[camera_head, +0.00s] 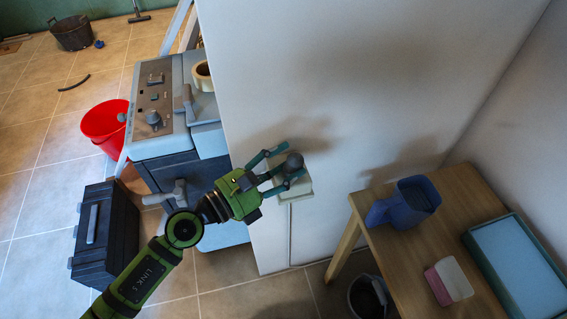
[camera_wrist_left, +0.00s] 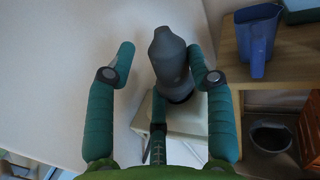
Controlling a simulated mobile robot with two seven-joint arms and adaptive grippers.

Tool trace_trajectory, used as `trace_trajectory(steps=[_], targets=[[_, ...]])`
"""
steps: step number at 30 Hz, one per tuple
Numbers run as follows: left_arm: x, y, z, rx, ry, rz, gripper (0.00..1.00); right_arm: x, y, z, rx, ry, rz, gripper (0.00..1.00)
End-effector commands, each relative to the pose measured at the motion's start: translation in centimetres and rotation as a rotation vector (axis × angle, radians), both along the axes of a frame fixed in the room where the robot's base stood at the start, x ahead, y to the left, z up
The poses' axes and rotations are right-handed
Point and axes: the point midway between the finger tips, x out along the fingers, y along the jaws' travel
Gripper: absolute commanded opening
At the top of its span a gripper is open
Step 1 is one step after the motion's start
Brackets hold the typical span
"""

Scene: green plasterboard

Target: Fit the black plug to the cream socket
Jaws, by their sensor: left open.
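The dark plug (camera_head: 294,160) is at the wall, between the fingers of my left gripper (camera_head: 280,167). In the left wrist view the plug (camera_wrist_left: 170,58) is dark grey with a narrower tip, and its lower end meets the cream socket (camera_wrist_left: 186,118). I cannot tell how deep it sits. The socket (camera_head: 301,188) is a pale box on the white wall, partly covered by the fingers. My right gripper is not in view.
A wooden table (camera_head: 408,250) right of the socket holds a blue jug (camera_head: 405,204), a pink-and-white box (camera_head: 449,281) and a blue tray (camera_head: 517,265). A dark bucket (camera_head: 368,297) stands below. A grey machine (camera_head: 163,105), black case (camera_head: 103,235) and red bucket (camera_head: 104,125) are left.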

Motion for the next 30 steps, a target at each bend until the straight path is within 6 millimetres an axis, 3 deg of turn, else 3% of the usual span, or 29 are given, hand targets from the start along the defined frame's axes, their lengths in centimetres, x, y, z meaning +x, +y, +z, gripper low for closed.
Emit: trace_trajectory(steps=[1,10,30], targets=[[-0.2,0.1,-1.3,0.017,0.025,-0.004,0.70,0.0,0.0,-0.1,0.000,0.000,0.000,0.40],[-1.1,1.0,-1.5,0.021,0.026,-0.007,0.70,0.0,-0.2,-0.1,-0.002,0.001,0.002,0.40],[-7.4,8.4,-0.4,0.002,0.003,0.000,0.70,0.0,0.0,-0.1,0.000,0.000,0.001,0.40]])
